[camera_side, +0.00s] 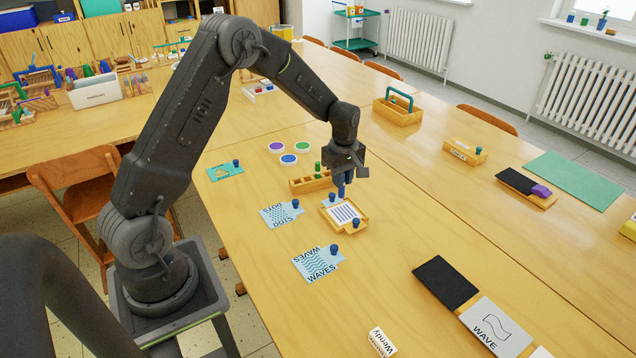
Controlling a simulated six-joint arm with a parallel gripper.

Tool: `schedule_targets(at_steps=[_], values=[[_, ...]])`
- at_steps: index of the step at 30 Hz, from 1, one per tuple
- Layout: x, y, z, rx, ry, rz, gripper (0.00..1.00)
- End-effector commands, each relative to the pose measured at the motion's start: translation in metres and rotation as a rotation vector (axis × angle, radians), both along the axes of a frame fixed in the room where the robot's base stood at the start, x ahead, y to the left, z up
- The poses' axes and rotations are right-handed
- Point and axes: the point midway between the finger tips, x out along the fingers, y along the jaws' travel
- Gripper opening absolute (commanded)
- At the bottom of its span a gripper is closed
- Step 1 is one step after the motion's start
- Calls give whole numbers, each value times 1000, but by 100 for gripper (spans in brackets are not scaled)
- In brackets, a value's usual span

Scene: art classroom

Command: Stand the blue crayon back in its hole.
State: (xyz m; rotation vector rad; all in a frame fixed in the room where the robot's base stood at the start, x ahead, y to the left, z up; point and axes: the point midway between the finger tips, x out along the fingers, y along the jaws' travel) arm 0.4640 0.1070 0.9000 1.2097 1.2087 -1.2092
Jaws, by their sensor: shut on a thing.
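My gripper (344,179) is shut on the blue crayon (341,191). It points down and looks upright, with its upper part hidden between the fingers. It is just right of the wooden crayon block (300,187) and behind the small wooden tray. I cannot tell whether the crayon's lower end touches anything. The block is a low bar with holes in its top. A green crayon (318,167) stands near its right part. The block's right end is close to my gripper and partly hard to make out.
A wooden tray (362,222) with a striped card and blue knobs lies in front. Knobbed cards marked DOTS (274,217) and WAVES (314,266) lie to the left and front. Purple, green and blue discs (289,159) lie behind the block.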

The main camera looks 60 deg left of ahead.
Motion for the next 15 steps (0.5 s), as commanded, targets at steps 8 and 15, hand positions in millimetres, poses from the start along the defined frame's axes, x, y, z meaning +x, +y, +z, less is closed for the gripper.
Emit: schedule_targets(at_steps=[8,15], values=[[0,3,0,0,0,1,0],[-3,66,1,3,-1,10,0]])
